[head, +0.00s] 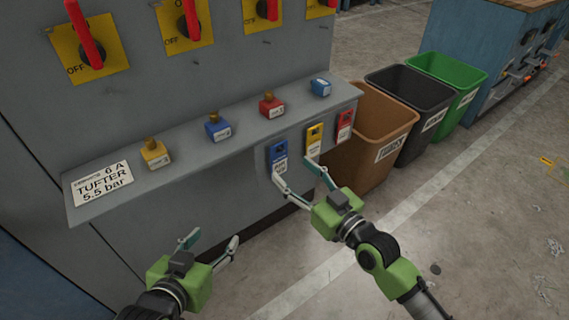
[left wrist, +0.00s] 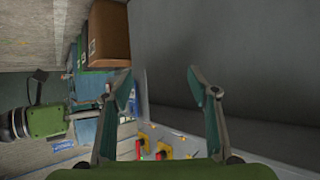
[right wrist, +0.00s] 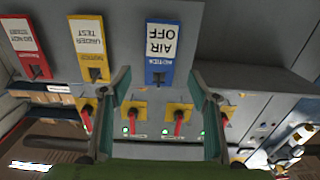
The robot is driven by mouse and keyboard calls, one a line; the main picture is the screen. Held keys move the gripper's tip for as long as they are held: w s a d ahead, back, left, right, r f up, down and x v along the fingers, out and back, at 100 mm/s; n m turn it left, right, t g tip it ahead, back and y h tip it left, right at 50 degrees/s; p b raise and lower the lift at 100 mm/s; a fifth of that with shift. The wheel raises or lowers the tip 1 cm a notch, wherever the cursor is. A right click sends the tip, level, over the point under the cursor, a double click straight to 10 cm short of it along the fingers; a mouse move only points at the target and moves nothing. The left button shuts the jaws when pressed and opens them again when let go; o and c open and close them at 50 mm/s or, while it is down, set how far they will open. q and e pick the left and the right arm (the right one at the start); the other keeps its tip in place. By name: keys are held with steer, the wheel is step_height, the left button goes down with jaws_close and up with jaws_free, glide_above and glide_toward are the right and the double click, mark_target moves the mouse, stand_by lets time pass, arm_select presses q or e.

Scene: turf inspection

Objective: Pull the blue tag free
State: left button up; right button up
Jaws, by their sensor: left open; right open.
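The blue tag (head: 279,154) hangs on the front edge of a grey ledge, left of a yellow tag (head: 314,139) and a red tag (head: 345,125). In the right wrist view the blue tag (right wrist: 162,40) reads "AIR OFF" upside down. My right gripper (head: 294,171) is open just before the tags, and that wrist view shows its fingertips (right wrist: 160,82) on either side of the blue tag's lower end. I cannot tell whether they touch it. My left gripper (head: 212,239) is open and empty, low before the cabinet, apart from the tags.
The grey ledge (head: 205,165) carries several small padlock-like blocks and a "TUFTER" sign (head: 102,181). Red-handled switches (head: 88,45) stand above it. Brown (head: 365,140), black (head: 412,100) and green (head: 455,78) bins stand right of the cabinet. The floor at right is mostly clear.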

mark_target(280, 158)
steer(key=x, duration=0.5)
steer(key=shift+b, duration=0.4)
arm_select(q)
step_height(280, 158, up, 6)
steer(key=w+d+t+h, duration=0.1)
steer(key=w+t, duration=0.2)
steer(key=shift+d+f, duration=0.25)
arm_select(e)
steer(key=shift+w+a, duration=0.2)
steer(key=shift+w, duration=0.1)
steer(key=c, duration=1.2)
